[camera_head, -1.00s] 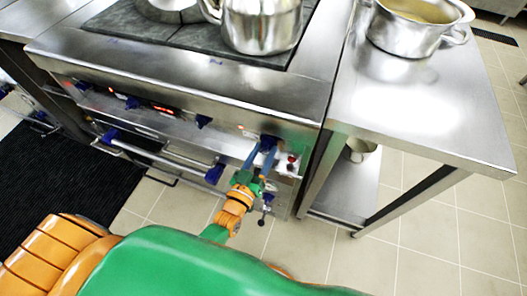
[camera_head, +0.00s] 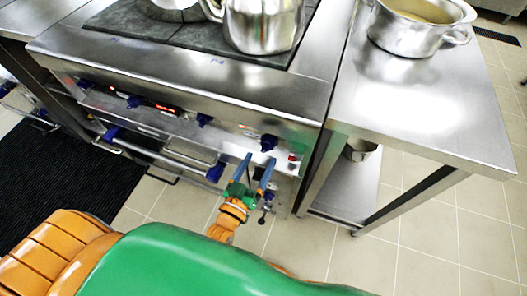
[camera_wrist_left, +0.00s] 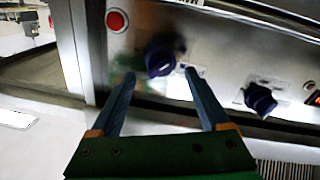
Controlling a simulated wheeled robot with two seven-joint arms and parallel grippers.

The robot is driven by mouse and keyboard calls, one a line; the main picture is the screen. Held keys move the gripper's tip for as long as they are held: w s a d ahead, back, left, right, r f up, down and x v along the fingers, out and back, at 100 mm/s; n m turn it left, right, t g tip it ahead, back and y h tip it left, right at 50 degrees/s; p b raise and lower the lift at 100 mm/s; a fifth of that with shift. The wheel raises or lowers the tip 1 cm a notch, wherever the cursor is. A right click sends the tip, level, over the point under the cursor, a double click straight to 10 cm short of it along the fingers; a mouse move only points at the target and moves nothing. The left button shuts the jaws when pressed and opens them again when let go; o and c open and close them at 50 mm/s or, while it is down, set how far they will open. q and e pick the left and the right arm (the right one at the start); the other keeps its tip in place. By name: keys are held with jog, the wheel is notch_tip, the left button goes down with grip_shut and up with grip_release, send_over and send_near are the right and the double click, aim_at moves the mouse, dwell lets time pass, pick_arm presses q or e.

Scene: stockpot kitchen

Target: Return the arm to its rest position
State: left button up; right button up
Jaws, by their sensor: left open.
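My left gripper (camera_head: 258,168) is open and empty in front of the stove's front panel. Its two blue fingers point up toward a blue knob (camera_head: 269,142), apart from it in the head view. In the left wrist view the open fingers (camera_wrist_left: 160,84) show with the dark blue knob (camera_wrist_left: 161,60) beyond and between their tips. A red button (camera_wrist_left: 117,20) is on the panel beside the knob, and a second blue knob (camera_wrist_left: 261,99) is to the right. My right gripper is not in view.
The stove (camera_head: 190,72) carries a steel pot (camera_head: 262,24). A steel table (camera_head: 415,112) with another pot (camera_head: 412,28) stands at the right. Handle bars run along the stove front. A black mat (camera_head: 55,170) lies at the left; tiled floor is clear in front.

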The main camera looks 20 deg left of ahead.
pick_arm(q)
jog(key=s, duration=0.3)
jog(key=shift+a, duration=0.15)
jog(key=s+a+f+m+g+p, duration=0.25)
jog(key=s+f+g+p, duration=0.45)
jog(key=s+f+g, duration=0.6)
jog(key=s+a+f+m+g+y+p, duration=0.1)
jog(key=s+f+g, duration=0.1)
jog(key=s, duration=0.5)
jog(key=s+a+f+g+y+p, duration=0.1)
jog(key=s+a+f+g, duration=0.1)
jog(key=s, duration=0.4)
jog(key=shift+s+a+f+m, duration=0.2)
jog(key=shift+s+f+m, duration=0.15)
jog(key=shift+f, duration=0.4)
